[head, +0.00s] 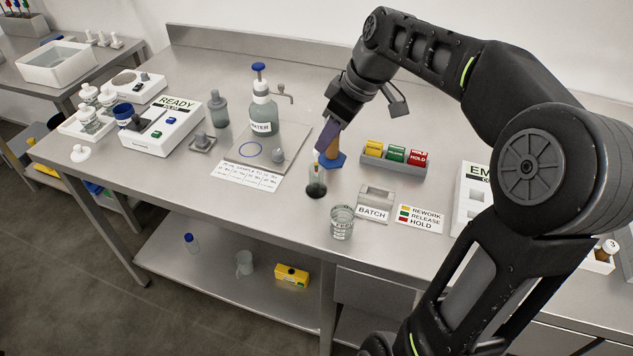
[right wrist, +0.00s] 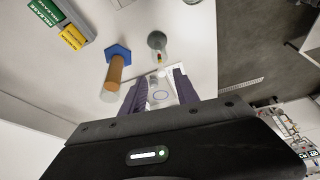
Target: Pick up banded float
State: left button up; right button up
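What looks like the banded float is a thin pale stem with a red tip (head: 316,156), upright at a dark rounded body near the table's middle. I cannot tell if this body is the float's bulb or a holder. The right wrist view shows the grey round body (right wrist: 157,41) and a small orange band, ahead of the fingers. My right gripper (head: 326,138) is above and behind it, beside the amber cylinder (head: 333,147) on a blue hexagonal foot. In the right wrist view its purple fingers (right wrist: 158,88) are apart and empty. My left gripper is out of view.
A rack of yellow, green and red blocks (head: 392,164) stands right of the cylinder. A glass beaker (head: 342,223) and BATCH holder (head: 375,205) are in front. A water bottle (head: 264,112) stands on a plate at left.

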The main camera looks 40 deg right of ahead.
aim_at(316, 155)
jog(key=x, duration=0.2)
jog(key=shift+w+f, duration=0.15)
jog(key=shift+f, duration=0.2)
jog(key=shift+p+x, duration=0.6)
jog(key=shift+x, duration=2.05)
jog(key=shift+a, duration=0.15)
grip_shut()
jog(key=shift+r, duration=0.2)
notch_tip(316, 155, up, 10)
jog(key=shift+f, duration=0.1)
